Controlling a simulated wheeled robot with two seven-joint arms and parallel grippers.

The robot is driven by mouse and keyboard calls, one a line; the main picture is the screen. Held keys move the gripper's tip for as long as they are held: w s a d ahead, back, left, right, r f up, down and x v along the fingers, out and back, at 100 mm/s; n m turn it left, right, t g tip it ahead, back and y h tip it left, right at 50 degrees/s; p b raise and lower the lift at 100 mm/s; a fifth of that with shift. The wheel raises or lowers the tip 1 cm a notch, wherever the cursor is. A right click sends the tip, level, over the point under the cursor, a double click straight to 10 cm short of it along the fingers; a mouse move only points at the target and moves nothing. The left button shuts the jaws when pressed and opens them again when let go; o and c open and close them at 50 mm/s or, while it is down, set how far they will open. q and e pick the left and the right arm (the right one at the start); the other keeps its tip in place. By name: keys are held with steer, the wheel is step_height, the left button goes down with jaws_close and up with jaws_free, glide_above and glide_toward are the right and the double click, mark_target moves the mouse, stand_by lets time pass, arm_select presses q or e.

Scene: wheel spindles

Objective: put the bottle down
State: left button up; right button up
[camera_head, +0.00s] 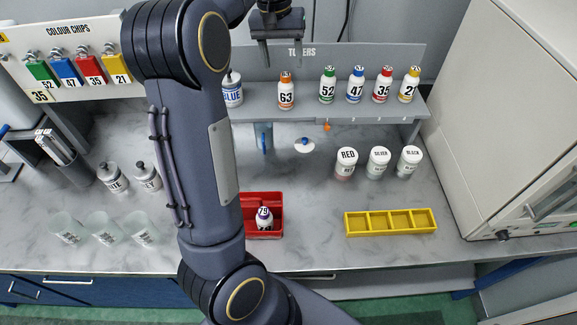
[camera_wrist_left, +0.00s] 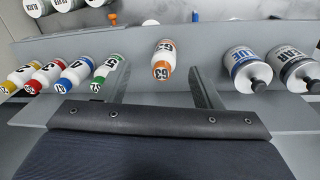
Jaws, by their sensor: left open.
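My left gripper (camera_head: 283,58) is open and empty, above the toners shelf in the head view. An orange-capped bottle marked 63 (camera_head: 286,92) stands upright on the shelf below it. In the left wrist view, bottle 63 (camera_wrist_left: 162,66) shows between the two open fingers (camera_wrist_left: 159,75), with clear space on both sides; I cannot tell its distance. A purple-marked bottle 79 (camera_head: 264,217) stands in a red tray (camera_head: 279,223) on the counter. My own arm covers the middle left of the head view. My right gripper is not seen.
The toners shelf (camera_head: 320,101) also holds several bottles to the right and a BLUE bottle (camera_head: 232,92) to the left. Below are white jars (camera_head: 379,163) and an empty yellow tray (camera_head: 391,222). Glass beakers (camera_head: 104,229) stand at left. Counter between the trays is clear.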

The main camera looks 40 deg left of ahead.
arm_select(q)
steer(key=s+d+f+m+t+h, duration=0.1)
steer(key=s+d+f, duration=0.3)
steer(key=s+d, duration=0.6)
steer(key=s+d+f+m+t+h, duration=0.1)
steer(key=s+d+f+m+t, duration=0.2)
steer(key=s+d, duration=0.7)
steer(key=s+f, duration=0.1)
steer(key=s, duration=0.3)
steer(key=shift+s+d+f+t+h, duration=0.2)
steer(key=shift+d+f+t+h, duration=0.1)
steer(key=shift+d+t+h, duration=0.1)
